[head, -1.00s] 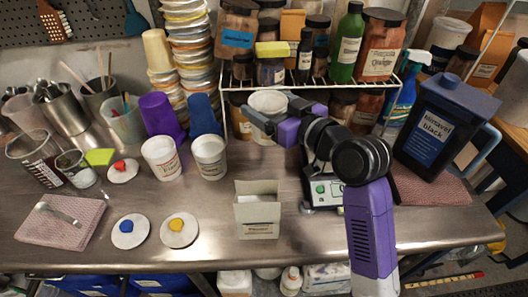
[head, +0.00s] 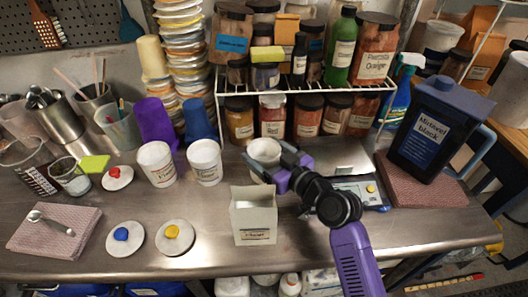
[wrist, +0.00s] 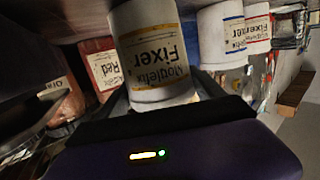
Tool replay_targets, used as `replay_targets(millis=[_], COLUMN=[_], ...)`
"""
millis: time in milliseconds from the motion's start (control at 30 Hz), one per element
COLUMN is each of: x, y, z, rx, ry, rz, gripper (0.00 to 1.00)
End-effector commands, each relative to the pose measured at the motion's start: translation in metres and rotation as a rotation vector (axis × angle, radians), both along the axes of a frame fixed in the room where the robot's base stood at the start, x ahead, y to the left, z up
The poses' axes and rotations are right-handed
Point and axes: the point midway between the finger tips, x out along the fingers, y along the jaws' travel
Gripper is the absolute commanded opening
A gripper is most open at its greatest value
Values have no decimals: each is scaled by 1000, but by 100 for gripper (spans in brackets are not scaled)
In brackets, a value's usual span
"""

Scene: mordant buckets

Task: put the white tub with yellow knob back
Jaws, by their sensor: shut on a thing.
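My gripper (head: 283,172) is shut on a white tub (head: 264,153), behind a small open carton. In the wrist view the held tub (wrist: 152,50) appears upside down, with a yellow band and a label reading Fixer, between the fingers of my gripper (wrist: 160,98). I cannot tell whether its base touches the bench. A white disc lid with a yellow knob (head: 172,237) lies at the bench's front. Two other white tubs, a left one (head: 157,163) and a right one (head: 205,161), stand left of the held tub.
The open white carton (head: 254,222) stands just in front of the held tub. A wire shelf (head: 290,90) with jars is behind it. A scale (head: 358,190) and a dark blue jug (head: 433,130) are at right. Lids with blue (head: 122,240) and red (head: 117,178) knobs lie left.

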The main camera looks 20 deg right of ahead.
Motion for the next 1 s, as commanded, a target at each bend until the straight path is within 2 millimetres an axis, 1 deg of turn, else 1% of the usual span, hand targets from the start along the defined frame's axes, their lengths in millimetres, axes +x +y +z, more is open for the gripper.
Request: replay_targets(millis=[167, 300, 333, 400, 433, 667, 767, 867, 1000], x=[0, 0, 0, 0, 0, 0, 0, -11, -37], y=[0, 0, 0, 0, 0, 0, 0, -3, -10], z=[1, -4, -3, -2, -2, -2, 2, 0, 3], rx=[0, 0, 0, 0, 0, 0, 0, 0, -1], ry=[-1, -1, 0, 0, 1, 1, 0, 1, 1], rz=[0, 0, 0, 1, 1, 1, 0, -1, -2], gripper=[24, 24, 82, 96, 100, 100, 100, 100, 100])
